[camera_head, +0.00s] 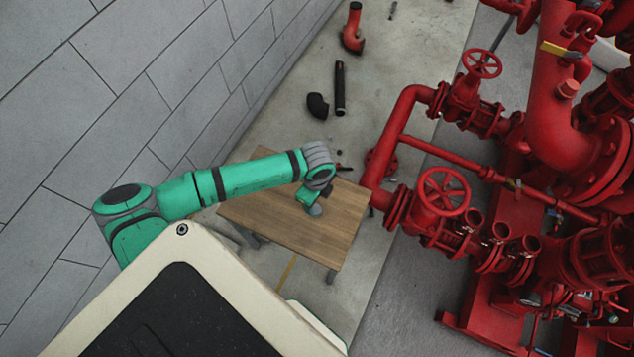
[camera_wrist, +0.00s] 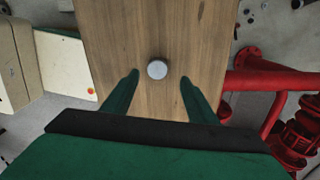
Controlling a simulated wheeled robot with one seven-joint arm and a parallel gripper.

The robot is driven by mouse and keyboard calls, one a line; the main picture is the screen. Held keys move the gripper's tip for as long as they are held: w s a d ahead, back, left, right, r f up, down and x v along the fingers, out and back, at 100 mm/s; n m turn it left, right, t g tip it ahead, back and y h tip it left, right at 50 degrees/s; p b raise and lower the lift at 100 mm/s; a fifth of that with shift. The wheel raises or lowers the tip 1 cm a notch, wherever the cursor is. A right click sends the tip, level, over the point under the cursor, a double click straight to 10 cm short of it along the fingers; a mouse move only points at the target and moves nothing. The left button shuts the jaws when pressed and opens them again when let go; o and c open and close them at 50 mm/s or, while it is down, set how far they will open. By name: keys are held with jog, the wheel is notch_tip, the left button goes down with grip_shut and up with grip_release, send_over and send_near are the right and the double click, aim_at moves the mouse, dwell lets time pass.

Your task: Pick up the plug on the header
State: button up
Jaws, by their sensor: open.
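My gripper (camera_wrist: 159,78) is open, with its two green fingers apart and nothing between them touching. The red header (camera_head: 553,110) is a thick pipe at the right of the head view. A small copper-red plug-like fitting (camera_head: 568,88) sits on it, far from my gripper.
The wooden table (camera_head: 270,225) stands beside red pipework with handwheel valves (camera_head: 443,191). A yellow-handled valve (camera_head: 553,48) is near the header. Loose dark pipe pieces (camera_head: 340,90) and a red elbow (camera_head: 353,28) lie on the floor. A grey wall (camera_head: 130,85) is at left.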

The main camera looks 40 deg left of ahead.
aim_at(316, 209)
jog(key=shift+s+d+f, duration=0.1)
jog(key=shift+s+f, duration=0.05)
jog(key=shift+f, duration=1.25)
jog(key=shift+s+f, duration=0.1)
jog(key=shift+f, duration=1.25)
jog(key=c, duration=1.2)
jog(key=shift+o, duration=0.2)
jog(key=shift+r, duration=0.45)
notch_tip(316, 209, up, 2)
jog(key=shift+w+r, duration=0.1)
jog(key=s+d+r, duration=0.9)
jog(key=s+r, duration=0.1)
jog(key=shift+s+d, duration=0.25)
